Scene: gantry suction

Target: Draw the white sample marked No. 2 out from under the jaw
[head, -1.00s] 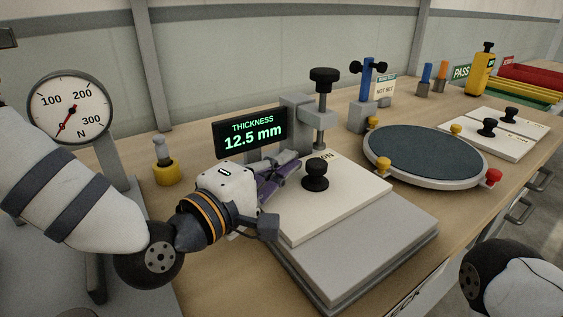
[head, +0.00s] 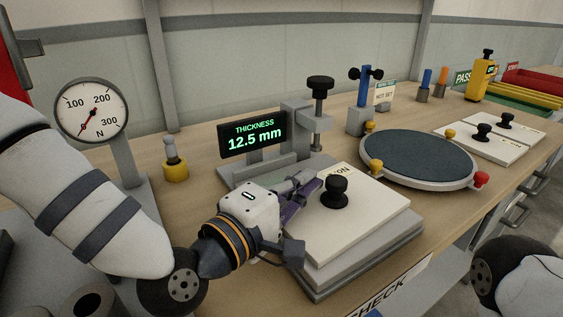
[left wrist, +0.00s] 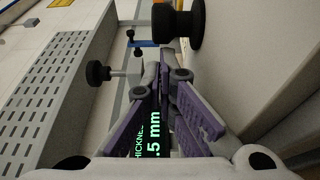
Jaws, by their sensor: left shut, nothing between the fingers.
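The white sample (head: 360,222) is a flat plate with a black knob (head: 335,190); it lies on a grey stepped block. My left gripper (head: 308,188) is shut and empty, low over the sample, just left of the knob. The left wrist view shows the closed fingers (left wrist: 165,55) close to the knob (left wrist: 180,22); contact is unclear.
The thickness display (head: 252,135) reads 12.5 mm. A force dial (head: 92,110) and a small yellow-based post (head: 175,165) stand left. A dark round turntable (head: 420,155) with coloured pegs and two other white plates (head: 480,145) are right. The bench's front edge lies close before the block.

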